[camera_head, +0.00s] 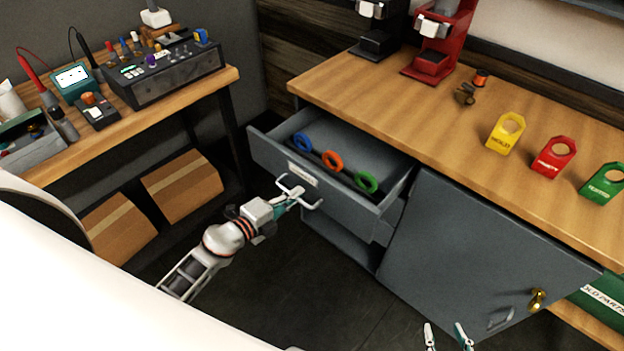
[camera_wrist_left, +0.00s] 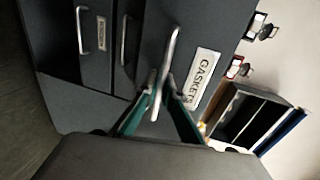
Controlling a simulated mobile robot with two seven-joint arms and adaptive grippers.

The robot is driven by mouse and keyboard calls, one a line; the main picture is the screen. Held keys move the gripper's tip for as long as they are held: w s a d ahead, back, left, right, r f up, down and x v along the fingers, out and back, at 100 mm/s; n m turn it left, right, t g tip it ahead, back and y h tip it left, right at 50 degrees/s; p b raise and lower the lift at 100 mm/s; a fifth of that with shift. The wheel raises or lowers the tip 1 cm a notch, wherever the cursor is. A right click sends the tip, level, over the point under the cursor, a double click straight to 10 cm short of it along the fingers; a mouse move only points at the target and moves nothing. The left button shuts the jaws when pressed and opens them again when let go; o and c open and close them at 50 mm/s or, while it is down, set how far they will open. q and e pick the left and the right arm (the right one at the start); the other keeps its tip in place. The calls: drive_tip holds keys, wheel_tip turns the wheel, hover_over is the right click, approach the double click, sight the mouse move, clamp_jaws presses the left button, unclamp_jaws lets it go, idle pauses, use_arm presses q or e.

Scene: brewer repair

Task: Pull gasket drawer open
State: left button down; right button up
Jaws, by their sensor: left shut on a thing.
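The gasket drawer (camera_head: 263,150) is pulled out from the grey cabinet under the wooden counter. Inside it are a blue gasket ring (camera_head: 302,141), an orange one (camera_head: 332,161) and a green one (camera_head: 366,182). My left gripper (camera_head: 292,194) is shut on the drawer's bar handle (camera_head: 313,205). In the left wrist view, the fingers (camera_wrist_left: 158,110) close around the handle (camera_wrist_left: 166,68), beside the label "GASKETS" (camera_wrist_left: 203,77). My right gripper (camera_head: 448,336) shows only its two fingertips at the bottom edge, apart and with nothing visible between them.
A cabinet door (camera_head: 460,260) with a brass-coloured lock (camera_head: 537,299) is right of the drawer. The counter (camera_head: 420,120) holds yellow, red and green holders and two machines. A workbench (camera_head: 215,85) with tools stands left, with cardboard boxes (camera_head: 182,187) below. Dark floor is clear in front.

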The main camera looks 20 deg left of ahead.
use_arm(q)
drive_tip(key=f+b+v, duration=0.1)
drive_tip(key=f+v, duration=0.1)
drive_tip(key=v, duration=1)
drive_tip(key=shift+s+f+b, duration=0.25)
drive_tip(key=shift+s+b, duration=0.1)
drive_tip(key=shift+b, duration=0.05)
drive_tip(key=shift+a, duration=0.1)
drive_tip(key=c, duration=2.2)
unclamp_jaws()
drive_tip(key=v, duration=1.2)
